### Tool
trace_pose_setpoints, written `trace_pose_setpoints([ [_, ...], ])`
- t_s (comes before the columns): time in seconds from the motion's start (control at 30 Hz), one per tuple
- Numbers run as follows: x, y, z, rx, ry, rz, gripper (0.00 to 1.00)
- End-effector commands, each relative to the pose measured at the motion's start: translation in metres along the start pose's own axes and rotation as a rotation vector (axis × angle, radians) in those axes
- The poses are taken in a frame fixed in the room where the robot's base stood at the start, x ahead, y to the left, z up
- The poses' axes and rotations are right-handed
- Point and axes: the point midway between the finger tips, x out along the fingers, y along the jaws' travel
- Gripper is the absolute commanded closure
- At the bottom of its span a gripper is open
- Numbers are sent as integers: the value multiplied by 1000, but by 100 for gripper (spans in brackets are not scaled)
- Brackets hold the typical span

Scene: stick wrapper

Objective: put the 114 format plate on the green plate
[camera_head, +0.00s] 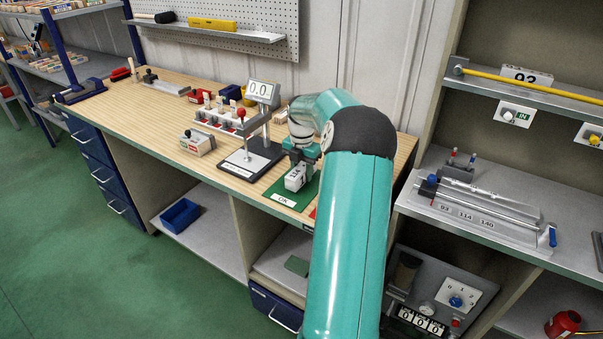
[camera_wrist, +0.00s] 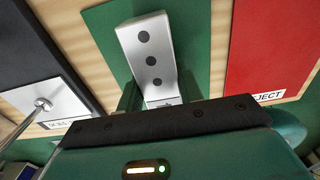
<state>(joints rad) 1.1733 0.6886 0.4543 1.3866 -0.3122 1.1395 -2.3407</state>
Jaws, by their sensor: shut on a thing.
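My gripper (camera_head: 299,163) is shut on a silver format plate (camera_head: 295,180) over the green plate (camera_head: 276,193), which carries an "OK" label at its front edge. In the wrist view the format plate (camera_wrist: 150,55) is a pale metal block with three dark round holes, held at its near end between the fingers of my gripper (camera_wrist: 159,97). The green plate (camera_wrist: 98,24) lies beneath it. I cannot tell whether the format plate touches the green plate. No number is readable on it.
A red plate labelled "REJECT" (camera_wrist: 268,45) lies to the right of the green plate. A gauge stand (camera_head: 250,158) with a "0.0" display stands to the left. A holder with several small pieces (camera_head: 222,122) is behind it.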

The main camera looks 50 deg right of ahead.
Motion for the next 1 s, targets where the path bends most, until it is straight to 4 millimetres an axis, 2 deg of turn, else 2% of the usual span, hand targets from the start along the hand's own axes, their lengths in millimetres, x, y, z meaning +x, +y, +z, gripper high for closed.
trace_pose_setpoints([
  [0.1, 8, 1, 0, -1, -2, 2, 100],
  [0.43, 12, 1, 0, 0, -1, 1, 100],
  [0.47, 12, 1, 0, 0, 0, 1, 58],
  [0.53, 12, 1, 0, 0, 0, 1, 44],
  [0.87, 10, 1, 0, 0, -1, 1, 42],
  [1.0, -3, 1, 0, 0, -3, 2, 42],
])
